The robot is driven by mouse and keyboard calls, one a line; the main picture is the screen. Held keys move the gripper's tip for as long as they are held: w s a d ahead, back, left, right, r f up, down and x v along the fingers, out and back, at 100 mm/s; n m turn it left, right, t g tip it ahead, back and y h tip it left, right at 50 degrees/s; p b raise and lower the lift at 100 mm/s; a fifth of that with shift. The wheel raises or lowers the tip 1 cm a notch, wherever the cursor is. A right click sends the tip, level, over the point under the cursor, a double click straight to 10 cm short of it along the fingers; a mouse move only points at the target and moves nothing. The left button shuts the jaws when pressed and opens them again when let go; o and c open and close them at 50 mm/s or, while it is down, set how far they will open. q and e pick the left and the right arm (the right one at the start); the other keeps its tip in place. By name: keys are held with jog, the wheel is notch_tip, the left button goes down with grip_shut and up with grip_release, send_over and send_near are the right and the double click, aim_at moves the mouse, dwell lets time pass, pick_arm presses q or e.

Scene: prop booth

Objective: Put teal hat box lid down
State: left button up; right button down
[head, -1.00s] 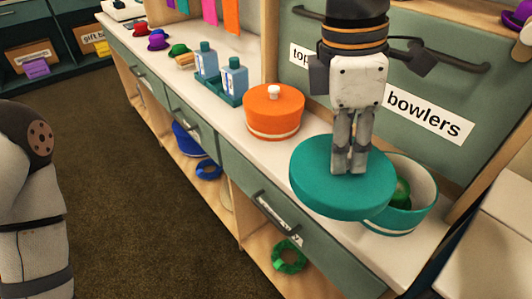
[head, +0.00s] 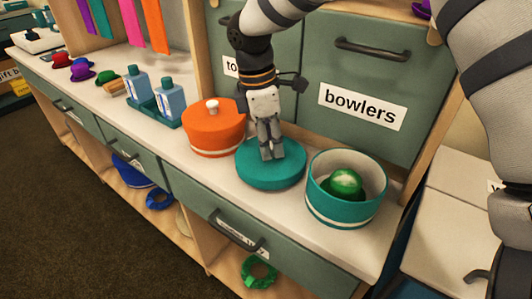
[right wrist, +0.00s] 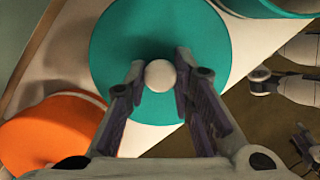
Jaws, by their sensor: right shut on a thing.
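The teal hat box lid (head: 270,172) is a round disc, level, on or just above the white counter, between the orange hat box and the open teal hat box (head: 346,205). My right gripper (head: 270,152) is above the lid, shut on its round white knob (right wrist: 160,75), with one finger on each side. The lid also shows in the right wrist view (right wrist: 120,40). The teal hat box stands uncovered to the right with a green hat (head: 346,184) inside. I cannot tell whether the lid's underside touches the counter. My left gripper is not recognisable in these views.
The orange hat box (head: 214,130) stands close on the lid's left. Blue bottles (head: 170,100) in a teal tray and small hats are further left. A drawer labelled bowlers (head: 358,105) is behind. A narrow counter strip lies in front of the lid.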

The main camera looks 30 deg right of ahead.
jog(key=shift+w+d+f, duration=0.15)
jog(key=shift+w+f, duration=0.05)
jog(key=shift+f, duration=0.1)
jog(key=f, duration=0.3)
jog(key=shift+w+d+f, duration=0.1)
jog(key=shift+w+f, duration=0.1)
jog(key=shift+r, duration=0.1)
jog(key=c, duration=1.4)
grip_release()
jog(key=shift+o, duration=0.2)
notch_tip(320, 180, up, 12)
jog(key=a, duration=0.1)
jog(key=shift+w+a, duration=0.3)
jog(key=shift+a, duration=0.1)
